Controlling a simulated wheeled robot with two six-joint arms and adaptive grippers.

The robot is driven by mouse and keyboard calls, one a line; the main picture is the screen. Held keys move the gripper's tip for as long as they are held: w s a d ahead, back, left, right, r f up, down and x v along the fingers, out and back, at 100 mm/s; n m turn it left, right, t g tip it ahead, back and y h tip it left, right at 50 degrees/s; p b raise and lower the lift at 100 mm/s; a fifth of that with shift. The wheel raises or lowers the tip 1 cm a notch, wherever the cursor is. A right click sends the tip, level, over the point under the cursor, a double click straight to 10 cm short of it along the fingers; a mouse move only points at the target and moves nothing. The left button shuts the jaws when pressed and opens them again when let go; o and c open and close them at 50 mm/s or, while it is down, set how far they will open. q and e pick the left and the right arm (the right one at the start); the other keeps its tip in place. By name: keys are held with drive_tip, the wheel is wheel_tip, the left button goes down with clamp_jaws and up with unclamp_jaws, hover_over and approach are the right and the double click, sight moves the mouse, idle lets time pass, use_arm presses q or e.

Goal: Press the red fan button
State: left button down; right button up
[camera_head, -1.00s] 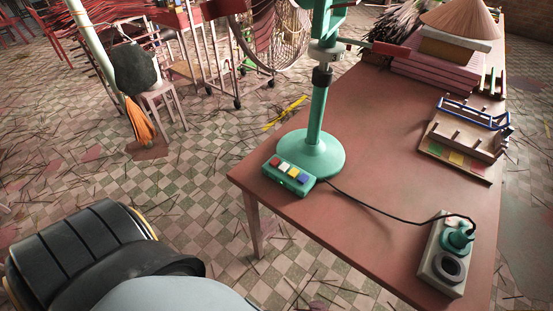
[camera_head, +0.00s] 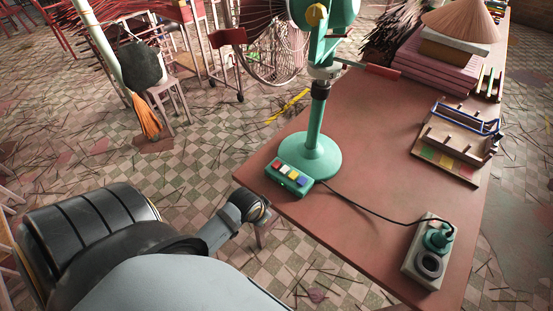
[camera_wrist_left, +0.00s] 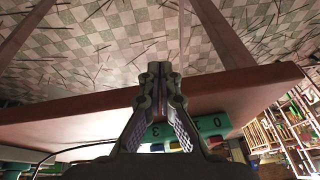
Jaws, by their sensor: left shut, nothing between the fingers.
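The green button box (camera_head: 289,180) lies on the table in front of the fan's base. Its row of buttons includes the red button (camera_head: 282,167) at the left end, then white, yellow and blue ones. The green fan (camera_head: 315,125) stands behind the box. My left arm shows at the lower left of the head view, but its gripper cannot be made out there. In the left wrist view my left gripper (camera_wrist_left: 160,72) is shut and empty. The button box (camera_wrist_left: 200,128) is behind its fingers, which partly hide the buttons. My right gripper is not in view.
The table (camera_head: 345,225) has clear room right of the fan. A cable runs to a socket block (camera_head: 411,262) at the front right. A wooden rack (camera_head: 440,147) and pink stacked boxes (camera_head: 440,67) stand farther back. A stool (camera_head: 168,95) is left on the floor.

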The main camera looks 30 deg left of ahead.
sight(274, 165)
use_arm(q)
drive_tip(key=w+r+m+h, duration=0.1)
drive_tip(key=w+r+m, duration=0.1)
drive_tip(key=w+a+r+m+t+h, duration=0.1)
drive_tip(key=w+r+m, duration=0.1)
drive_tip(key=w+m, duration=0.1)
drive_tip(key=w+a+r+m+t, duration=0.1)
drive_tip(key=w+r+m, duration=0.1)
drive_tip(key=w+r, duration=0.1)
drive_tip(key=shift+w+h+p, duration=0.1)
drive_tip(key=shift+h+p, duration=0.2)
drive_tip(key=shift+h, duration=0.1)
drive_tip(key=w+a+r+m+t+h, duration=0.2)
drive_tip(key=w+a+r+m, duration=0.3)
drive_tip(key=w+r, duration=0.3)
wheel_tip(274, 165, up, 2)
drive_tip(key=shift+r, duration=0.1)
wheel_tip(274, 165, down, 9)
drive_tip(key=b, duration=0.8)
